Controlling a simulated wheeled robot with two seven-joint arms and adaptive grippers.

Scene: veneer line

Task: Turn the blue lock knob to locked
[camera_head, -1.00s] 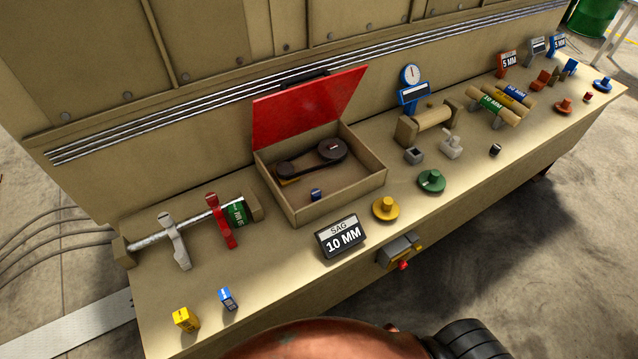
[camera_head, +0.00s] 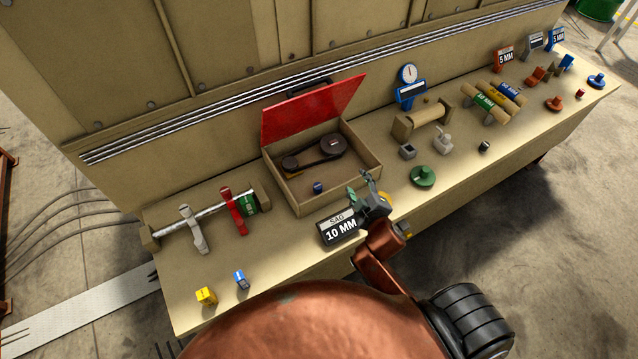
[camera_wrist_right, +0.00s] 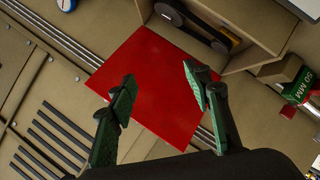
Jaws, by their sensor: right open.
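The blue knob (camera_head: 596,80), a round flange with a raised grip, sits at the far right end of the bench in the head view. Its lock state is too small to read. My right gripper (camera_head: 361,185) is open and empty above the front of the bench, beside the open wooden box and far to the left of the blue knob. In the right wrist view the open fingers (camera_wrist_right: 160,76) show in front of the red lid (camera_wrist_right: 160,85). My left gripper is not in view.
The wooden box (camera_head: 373,177) with its raised red lid (camera_head: 312,108) stands mid-bench. A green knob (camera_head: 423,176), an orange knob (camera_head: 554,103) and coloured rollers (camera_head: 487,102) stand along the bench to the right.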

